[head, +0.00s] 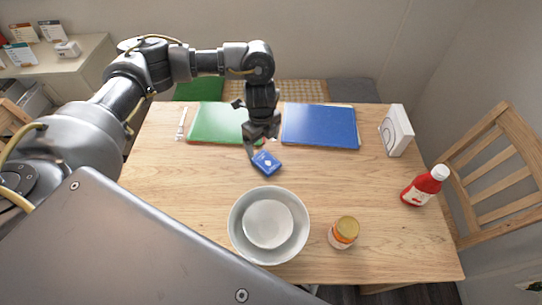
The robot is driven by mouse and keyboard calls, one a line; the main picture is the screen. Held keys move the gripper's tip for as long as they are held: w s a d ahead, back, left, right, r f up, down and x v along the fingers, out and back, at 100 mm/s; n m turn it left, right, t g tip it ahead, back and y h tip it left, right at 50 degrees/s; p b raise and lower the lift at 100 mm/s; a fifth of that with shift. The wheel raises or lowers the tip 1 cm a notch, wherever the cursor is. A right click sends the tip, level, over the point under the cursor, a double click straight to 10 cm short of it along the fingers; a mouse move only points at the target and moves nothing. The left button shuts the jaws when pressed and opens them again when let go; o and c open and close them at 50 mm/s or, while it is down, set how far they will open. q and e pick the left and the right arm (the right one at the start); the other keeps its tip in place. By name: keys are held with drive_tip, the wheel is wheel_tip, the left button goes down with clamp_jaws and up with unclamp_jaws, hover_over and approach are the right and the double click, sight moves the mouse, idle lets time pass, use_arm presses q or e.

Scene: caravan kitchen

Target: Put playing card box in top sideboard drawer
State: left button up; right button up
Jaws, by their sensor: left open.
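A small blue playing card box (267,164) lies flat on the wooden table, near its middle. My left gripper (258,142) hangs down from above, open, just behind and over the box; whether a finger touches the box cannot be told. A pale sideboard (88,72) stands at the upper left, partly hidden by my left arm. An open compartment (35,103) with things in it shows low at its side; I cannot tell which drawer it is. My right gripper is not in view.
On the table (170,180) are a green folder (213,122), a blue folder (320,125), a white box (396,131), a red bottle (425,186), a jar (343,232) and nested bowls (238,240). A wooden chair (500,160) stands at right. The table's left part is clear.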

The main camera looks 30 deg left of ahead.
sight(266, 161)
use_arm(q)
drive_tip(key=shift+s+f, duration=1.05)
drive_tip(key=shift+w+d+f+b, duration=0.1)
drive_tip(key=shift+w+f+b, duration=0.2)
drive_tip(key=shift+f, duration=0.4)
drive_tip(key=shift+w+f, duration=1.05)
drive_tip(key=shift+s+f, duration=0.1)
drive_tip(key=shift+s, duration=0.1)
drive_tip(key=f, duration=0.4)
drive_tip(key=shift+w+d+f, duration=0.1)
drive_tip(key=shift+w+f, duration=0.15)
drive_tip(key=shift+w, duration=0.05)
drive_tip(key=shift+s+r, duration=0.1)
drive_tip(key=shift+s, duration=0.05)
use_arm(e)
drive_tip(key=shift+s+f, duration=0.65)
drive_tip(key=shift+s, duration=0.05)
use_arm(q)
drive_tip(key=c, duration=1.2)
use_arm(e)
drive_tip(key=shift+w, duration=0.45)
use_arm(q)
drive_tip(key=shift+r, duration=0.1)
